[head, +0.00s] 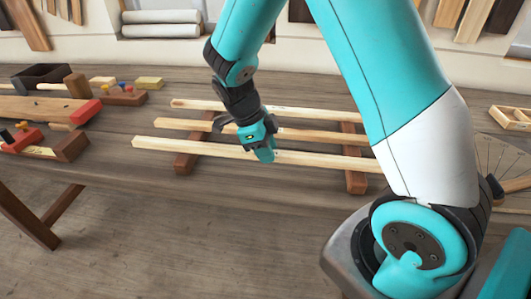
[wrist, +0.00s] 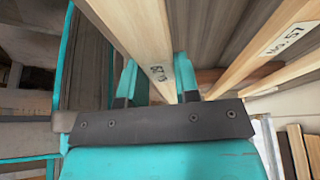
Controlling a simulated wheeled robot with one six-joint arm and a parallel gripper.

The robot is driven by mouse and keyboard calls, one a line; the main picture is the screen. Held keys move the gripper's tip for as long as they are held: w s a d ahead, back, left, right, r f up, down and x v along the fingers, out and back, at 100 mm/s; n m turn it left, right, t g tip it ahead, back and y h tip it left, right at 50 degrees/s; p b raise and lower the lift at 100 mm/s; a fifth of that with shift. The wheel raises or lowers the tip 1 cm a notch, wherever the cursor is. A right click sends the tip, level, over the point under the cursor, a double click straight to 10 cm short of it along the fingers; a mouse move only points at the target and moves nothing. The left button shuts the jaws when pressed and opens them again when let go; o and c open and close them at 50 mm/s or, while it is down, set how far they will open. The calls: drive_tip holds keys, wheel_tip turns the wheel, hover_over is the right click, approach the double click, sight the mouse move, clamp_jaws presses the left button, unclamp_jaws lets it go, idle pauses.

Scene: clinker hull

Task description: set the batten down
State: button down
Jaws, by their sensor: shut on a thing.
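Three long pale battens lie side by side across two dark wooden bearers in the head view. My gripper (head: 264,154) is over the nearest batten (head: 190,147), left of its middle, with its fingers down around it. In the wrist view the two teal fingers (wrist: 156,74) stand on either side of this batten (wrist: 138,30), which has a partly hidden printed mark near the fingers. I cannot tell whether the held batten touches the bearers. The middle batten (head: 180,125) and the far batten (head: 190,104) lie behind it; one in the wrist view is labelled No. 57 (wrist: 288,38).
The left bearer (head: 187,164) and right bearer (head: 356,182) stand on the wooden bench (head: 110,180). Planes and tools (head: 60,145) crowd the bench's left end. A small wooden tray (head: 512,117) is at the far right. Bare bench lies in front of the battens.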

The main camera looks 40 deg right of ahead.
drive_tip(key=shift+f, duration=0.75)
drive_tip(key=c, duration=0.8)
unclamp_jaws()
drive_tip(key=shift+c, duration=0.2)
